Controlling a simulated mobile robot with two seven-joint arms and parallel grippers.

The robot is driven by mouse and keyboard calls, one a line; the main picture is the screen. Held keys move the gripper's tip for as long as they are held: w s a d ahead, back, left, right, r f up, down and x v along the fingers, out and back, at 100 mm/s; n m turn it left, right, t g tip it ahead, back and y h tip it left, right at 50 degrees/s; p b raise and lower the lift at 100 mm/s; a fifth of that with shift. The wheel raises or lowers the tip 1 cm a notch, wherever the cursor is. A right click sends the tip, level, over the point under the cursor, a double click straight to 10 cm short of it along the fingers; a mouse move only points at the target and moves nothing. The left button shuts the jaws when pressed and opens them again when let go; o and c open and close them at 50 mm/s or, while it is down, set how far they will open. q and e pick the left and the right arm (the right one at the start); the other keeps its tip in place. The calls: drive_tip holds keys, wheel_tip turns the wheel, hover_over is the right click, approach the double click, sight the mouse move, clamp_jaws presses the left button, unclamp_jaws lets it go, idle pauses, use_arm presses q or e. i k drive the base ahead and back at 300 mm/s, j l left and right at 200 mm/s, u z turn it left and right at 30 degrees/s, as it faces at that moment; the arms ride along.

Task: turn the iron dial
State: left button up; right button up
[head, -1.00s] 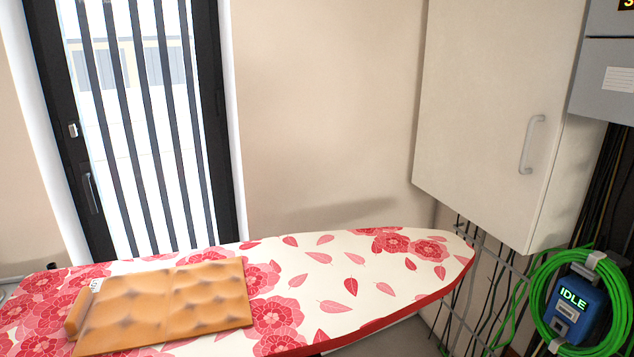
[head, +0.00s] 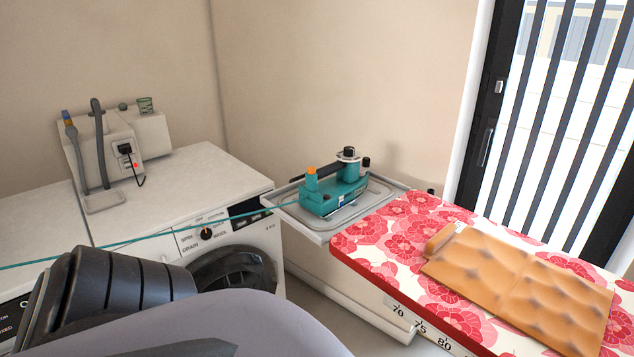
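A teal iron (head: 333,194) rests on a grey tray (head: 305,223) at the left end of the ironing board in the head view. It has an orange knob (head: 311,171) at its left and an upright teal cylinder with a black cap (head: 348,153) at its back. A smaller black knob (head: 366,162) is beside the cylinder. I cannot tell which of these is the dial, and any markings are too small to read. A teal cord runs left from the iron. Neither gripper shows; only a part of my arm fills the lower left.
The flowered ironing board (head: 375,240) carries a folded tan padded pad (head: 520,285). A white washing machine (head: 262,226) with its own black dial (head: 206,234) stands left of the tray. A white device (head: 120,150) stands on the counter behind. A barred glass door is at right.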

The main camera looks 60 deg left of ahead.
sight(349, 151)
drive_tip(key=u, duration=1.8)
drive_tip(key=i+j+z, duration=0.1)
drive_tip(key=z, duration=1.9)
drive_tip(key=i+j, duration=0.1)
drive_tip(key=j, duration=1.5)
